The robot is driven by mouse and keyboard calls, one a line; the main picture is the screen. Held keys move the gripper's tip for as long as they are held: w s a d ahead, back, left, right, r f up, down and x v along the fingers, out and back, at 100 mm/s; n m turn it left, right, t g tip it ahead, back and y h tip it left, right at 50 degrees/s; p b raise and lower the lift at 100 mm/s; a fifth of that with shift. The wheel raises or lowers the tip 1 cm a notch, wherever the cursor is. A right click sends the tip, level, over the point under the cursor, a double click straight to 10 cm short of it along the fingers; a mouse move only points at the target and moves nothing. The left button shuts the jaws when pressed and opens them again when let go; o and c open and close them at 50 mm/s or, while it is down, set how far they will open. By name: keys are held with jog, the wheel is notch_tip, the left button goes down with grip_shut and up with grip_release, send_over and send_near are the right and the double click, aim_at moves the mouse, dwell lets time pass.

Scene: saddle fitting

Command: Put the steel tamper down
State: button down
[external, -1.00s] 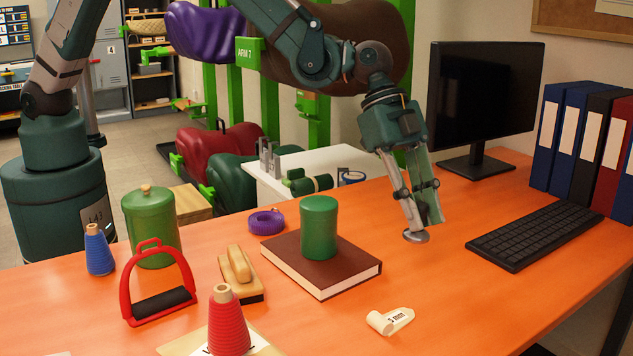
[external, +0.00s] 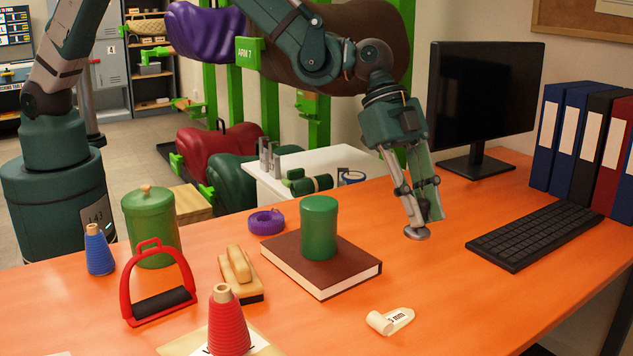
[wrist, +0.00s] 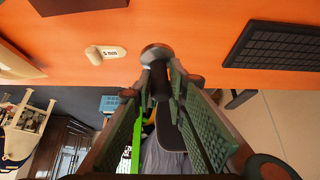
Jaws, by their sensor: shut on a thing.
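The steel tamper shows its round metal base (external: 417,233) just below my gripper (external: 424,203) in the external view, at or very near the orange desk top (external: 455,290). My gripper is shut on the tamper and points down, slightly tilted. In the wrist view the tamper's rounded steel end (wrist: 156,54) sticks out beyond my fingers (wrist: 160,85), over the orange surface. The fingers hide most of its handle. I cannot tell whether the base touches the desk.
A black keyboard (external: 535,235) lies to the right and a monitor (external: 487,95) stands behind. A brown book (external: 330,283) with a green cylinder (external: 319,228) on it is to the left. A cream labelled piece (external: 391,321) lies in front. The desk between is clear.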

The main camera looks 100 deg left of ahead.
jog(key=a+r+t+y+b, duration=0.1)
jog(key=a, duration=3.5)
jog(key=shift+r+n, duration=0.25)
jog(key=shift+n, duration=0.05)
jog(key=shift+a+f, duration=0.1)
jog(key=shift+f+b, duration=0.9)
jog(key=shift+f, duration=2.15)
jog(key=shift+f, duration=0.15)
jog(key=shift+f+b, duration=0.45)
jog(key=shift+f, duration=1.25)
jog(key=shift+f, duration=0.15)
jog(key=c, duration=2.3)
grip_release()
jog(key=shift+o, duration=0.2)
